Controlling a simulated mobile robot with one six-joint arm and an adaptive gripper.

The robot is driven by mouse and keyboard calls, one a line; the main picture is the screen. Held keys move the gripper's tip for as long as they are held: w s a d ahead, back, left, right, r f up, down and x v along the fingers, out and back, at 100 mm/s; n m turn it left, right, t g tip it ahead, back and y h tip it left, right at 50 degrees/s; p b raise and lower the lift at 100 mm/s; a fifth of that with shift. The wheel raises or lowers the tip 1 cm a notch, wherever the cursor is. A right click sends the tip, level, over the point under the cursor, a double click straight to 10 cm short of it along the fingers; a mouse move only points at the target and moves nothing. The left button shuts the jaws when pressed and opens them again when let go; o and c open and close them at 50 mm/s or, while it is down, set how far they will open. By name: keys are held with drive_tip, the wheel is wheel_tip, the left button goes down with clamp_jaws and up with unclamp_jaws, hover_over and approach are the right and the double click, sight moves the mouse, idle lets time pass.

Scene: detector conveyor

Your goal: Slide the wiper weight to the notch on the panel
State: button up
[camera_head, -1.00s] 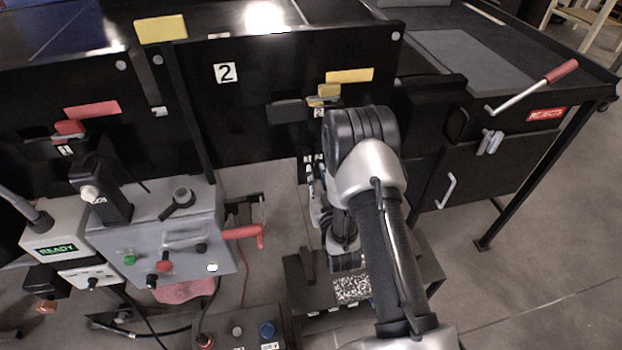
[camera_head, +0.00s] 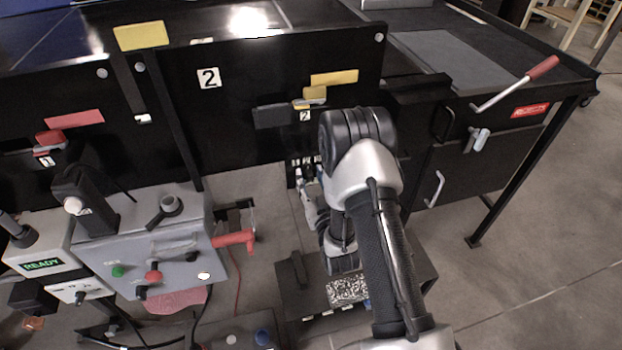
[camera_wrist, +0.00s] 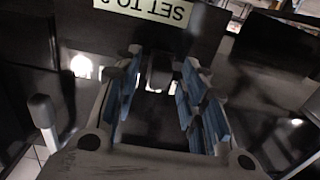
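In the wrist view, my gripper (camera_wrist: 162,68) has its two blue-padded fingers apart. A small dark block (camera_wrist: 159,74), which may be the wiper weight, shows between the fingertips; contact cannot be told. Beyond it is a dark panel (camera_wrist: 88,28) with an upside-down pale label reading "SET TO 2" (camera_wrist: 158,8). In the head view, my gripper (camera_head: 309,192) is partly hidden by my arm, low in front of the black panel marked 2 (camera_head: 245,115). I cannot make out the notch.
A grey control box (camera_head: 165,240) with a red handle (camera_head: 234,239) stands left of my arm. A low dark stand (camera_head: 300,298) with a speckled block (camera_head: 347,290) lies below. The REJECTS bin (camera_head: 485,150) is at right, with open floor beyond.

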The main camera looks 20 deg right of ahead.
drive_tip(key=s, duration=0.7)
drive_tip(key=shift+s, duration=0.2)
drive_tip(key=w+r+g, duration=0.3)
drive_tip(key=w+r, duration=0.1)
drive_tip(key=r, duration=0.3)
drive_tip(key=s+r+g, duration=0.3)
drive_tip(key=s+r, duration=0.1)
drive_tip(key=r, duration=0.3)
drive_tip(key=s+a+r+g, duration=0.1)
drive_tip(key=s+r+g, duration=0.2)
drive_tip(key=s, duration=1.1)
drive_tip(key=s+a+r+g, duration=0.2)
drive_tip(key=s+r+g, duration=0.2)
drive_tip(key=s, duration=1)
drive_tip(key=shift+v, duration=0.75)
